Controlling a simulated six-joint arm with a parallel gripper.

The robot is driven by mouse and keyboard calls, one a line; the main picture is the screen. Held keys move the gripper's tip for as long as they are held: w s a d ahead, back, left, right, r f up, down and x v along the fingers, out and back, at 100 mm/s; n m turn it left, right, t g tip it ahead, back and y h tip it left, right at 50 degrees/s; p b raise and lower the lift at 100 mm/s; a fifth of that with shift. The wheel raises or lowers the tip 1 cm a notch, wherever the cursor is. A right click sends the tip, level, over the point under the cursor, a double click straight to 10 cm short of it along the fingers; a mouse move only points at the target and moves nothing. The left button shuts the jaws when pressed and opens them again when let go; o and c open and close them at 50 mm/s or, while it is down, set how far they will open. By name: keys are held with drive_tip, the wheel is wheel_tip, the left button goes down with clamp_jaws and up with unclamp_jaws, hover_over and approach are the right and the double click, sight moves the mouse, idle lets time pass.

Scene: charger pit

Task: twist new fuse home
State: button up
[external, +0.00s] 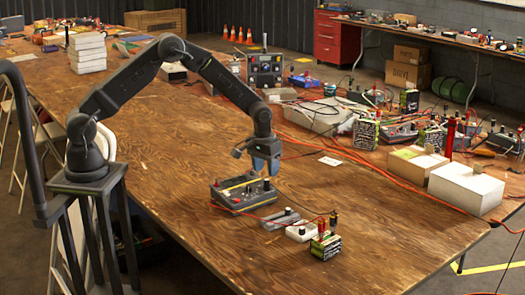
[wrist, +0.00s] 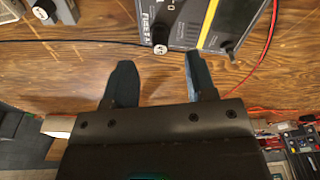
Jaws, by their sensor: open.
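A grey box (external: 243,196) with a yellow strip and several dark knobs on top lies on the wooden table. In the wrist view its near edge (wrist: 184,36) shows a label starting "FUSE". A dark, white-ended knob or cap (wrist: 160,48) sticks out there; I cannot tell whether it is the new fuse or how far in it sits. My gripper (external: 267,172) points down just above the box's right rear part in the external view. In the wrist view its two dark blue fingers (wrist: 159,61) are apart, with nothing between them; the cap lies just beyond the fingertips.
A grey block (external: 282,220), a white block (external: 301,232) and a green-black battery-like box (external: 325,246) stand front right, joined by thin leads. White boxes (external: 466,187), cables and cluttered equipment line the right side. Bare wood (external: 170,165) lies left of the box.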

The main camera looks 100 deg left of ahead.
sight(267, 180)
drive_tip(key=shift+w+a+f, duration=0.1)
drive_tip(key=shift+f, duration=0.9)
drive_tip(key=shift+w+a+f, duration=0.1)
drive_tip(key=shift+f, duration=0.9)
drive_tip(key=c, duration=0.8)
drive_tip(key=shift+s+m, duration=0.1)
drive_tip(key=shift+m, duration=1)
drive_tip(key=shift+m, duration=1)
drive_tip(key=shift+m, duration=0.4)
drive_tip(key=shift+m+h, duration=0.3)
drive_tip(key=shift+m, duration=0.6)
